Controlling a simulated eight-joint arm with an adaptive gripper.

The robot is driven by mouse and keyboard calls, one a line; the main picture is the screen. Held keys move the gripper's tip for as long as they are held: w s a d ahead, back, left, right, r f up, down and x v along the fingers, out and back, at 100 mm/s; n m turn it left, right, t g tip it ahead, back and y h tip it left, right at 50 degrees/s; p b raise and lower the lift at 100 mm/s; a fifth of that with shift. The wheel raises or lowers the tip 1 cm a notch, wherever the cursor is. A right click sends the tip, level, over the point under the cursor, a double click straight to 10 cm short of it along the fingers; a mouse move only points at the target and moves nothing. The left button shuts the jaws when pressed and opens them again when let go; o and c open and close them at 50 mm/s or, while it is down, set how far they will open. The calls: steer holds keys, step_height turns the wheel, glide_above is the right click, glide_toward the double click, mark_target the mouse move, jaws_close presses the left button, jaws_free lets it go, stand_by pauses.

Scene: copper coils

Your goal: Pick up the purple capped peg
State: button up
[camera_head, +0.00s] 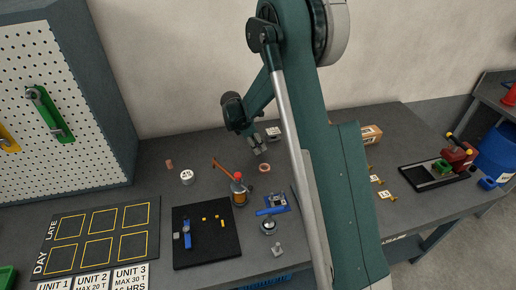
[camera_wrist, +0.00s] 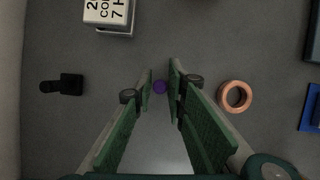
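The two green fingers are apart and hold nothing. How far the tips are above the cap, I cannot tell. In the head view my gripper (camera_head: 259,146) points down over the back of the bench. I cannot make out the peg in that view.
A copper coil (camera_wrist: 235,96) lies right of the fingers and also shows in the head view (camera_head: 264,168). A white labelled box (camera_wrist: 108,14) is at upper left, and a small black object (camera_wrist: 62,85) at left. A red-capped bottle (camera_head: 238,190) stands farther forward on the bench.

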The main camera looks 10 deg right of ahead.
steer(key=shift+c, duration=0.5)
steer(key=shift+c, duration=1.3)
steer(key=shift+r+p, duration=0.45)
steer(key=shift+r, duration=4.55)
steer(key=shift+s, duration=0.1)
